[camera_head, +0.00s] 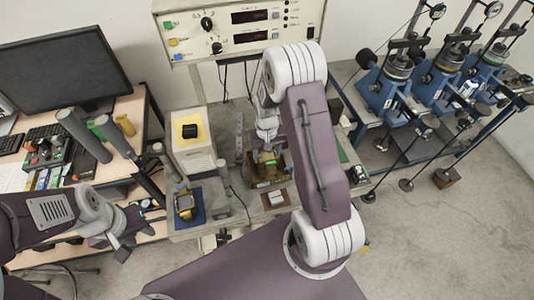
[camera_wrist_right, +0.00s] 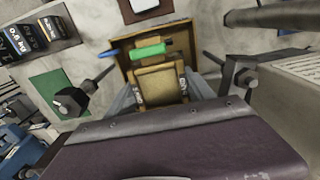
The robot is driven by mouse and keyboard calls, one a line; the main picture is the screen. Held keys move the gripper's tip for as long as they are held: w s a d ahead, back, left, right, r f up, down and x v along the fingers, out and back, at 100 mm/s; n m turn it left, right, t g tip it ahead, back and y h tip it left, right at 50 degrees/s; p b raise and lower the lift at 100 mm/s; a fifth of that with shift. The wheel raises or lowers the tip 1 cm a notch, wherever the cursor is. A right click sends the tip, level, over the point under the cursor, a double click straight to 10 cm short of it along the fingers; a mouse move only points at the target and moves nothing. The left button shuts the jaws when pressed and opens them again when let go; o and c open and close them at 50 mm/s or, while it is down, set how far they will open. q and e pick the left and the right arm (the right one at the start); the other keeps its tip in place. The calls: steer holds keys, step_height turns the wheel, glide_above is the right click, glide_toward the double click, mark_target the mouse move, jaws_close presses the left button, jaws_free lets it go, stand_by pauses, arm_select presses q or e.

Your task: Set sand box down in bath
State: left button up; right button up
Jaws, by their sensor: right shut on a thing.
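The sand box (camera_wrist_right: 160,84), a tan-yellow box, is between the fingers of my right gripper (camera_wrist_right: 172,92) in the right wrist view. The gripper is shut on it. A brown open-topped tray (camera_wrist_right: 122,44), which looks like the bath, lies under and around the sand box in that view. In the head view the bath (camera_head: 259,184) shows below my right gripper (camera_head: 267,154), partly hidden by my arm. I cannot tell whether the sand box touches the bath floor. My left gripper (camera_head: 140,232) is at the lower left, empty, its dark fingers apart.
A green cylinder (camera_wrist_right: 148,51) lies by the sand box. A yellow-topped white block (camera_head: 191,132) and a blue tray (camera_head: 188,207) stand left of the bath. An instrument panel (camera_head: 240,28) is behind. Blue lever machines (camera_head: 385,92) stand right. A monitor (camera_head: 62,70) is left.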

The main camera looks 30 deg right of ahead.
step_height(320, 180, down, 2)
steer(key=shift+w+f+b, duration=0.1)
steer(key=shift+w+b, duration=0.05)
steer(key=shift+b, duration=0.45)
steer(key=shift+f+b, duration=1.2)
steer(key=shift+f, duration=0.4)
steer(key=shift+s, duration=0.3)
steer(key=o, duration=1.8)
steer(key=shift+s, duration=0.1)
steer(key=shift+o, duration=0.2)
steer(key=shift+r, duration=0.3)
step_height(320, 180, up, 9)
steer(key=shift+f+b, duration=0.15)
steer(key=shift+b, duration=0.75)
steer(key=shift+w, duration=0.25)
